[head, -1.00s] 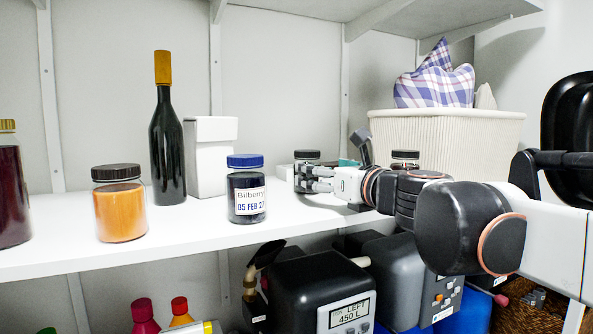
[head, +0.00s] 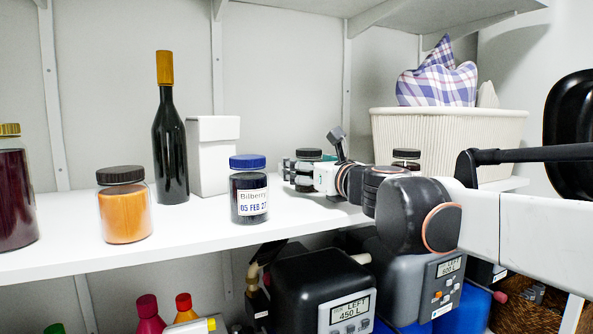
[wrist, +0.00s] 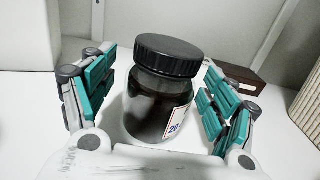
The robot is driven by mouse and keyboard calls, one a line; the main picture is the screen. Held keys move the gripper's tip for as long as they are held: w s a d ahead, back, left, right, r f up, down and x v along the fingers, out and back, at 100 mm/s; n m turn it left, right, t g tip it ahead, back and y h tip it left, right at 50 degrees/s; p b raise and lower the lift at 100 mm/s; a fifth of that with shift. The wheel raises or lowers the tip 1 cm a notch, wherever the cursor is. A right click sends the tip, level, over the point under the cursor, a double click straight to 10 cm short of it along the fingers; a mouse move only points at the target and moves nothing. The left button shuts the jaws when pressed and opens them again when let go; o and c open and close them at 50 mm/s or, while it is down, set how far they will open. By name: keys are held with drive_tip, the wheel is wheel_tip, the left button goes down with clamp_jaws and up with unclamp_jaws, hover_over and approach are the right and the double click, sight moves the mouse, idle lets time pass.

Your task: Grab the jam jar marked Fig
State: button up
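A dark jar with a black lid (wrist: 160,95) stands upright on the shelf, between the two open fingers of my gripper (wrist: 158,105) in the wrist view. Gaps show between the jar and both fingers. Its label is turned to the right, with only part of a date visible, so I cannot read a name. In the head view the black lid (head: 308,154) shows just behind my gripper (head: 300,178). Another dark jar with a black lid (head: 406,158) is partly hidden behind my arm; its label cannot be read.
A blue-lidded jar marked Bilberry (head: 248,190) stands left of my gripper. An orange jar (head: 124,206), a dark bottle (head: 170,140) and a white box (head: 213,155) are further left. A ribbed white basket (head: 450,135) stands at the back right. The shelf front edge (head: 90,262) is bare.

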drive_tip(key=c, duration=1.4)
drive_tip(key=shift+r, duration=0.1)
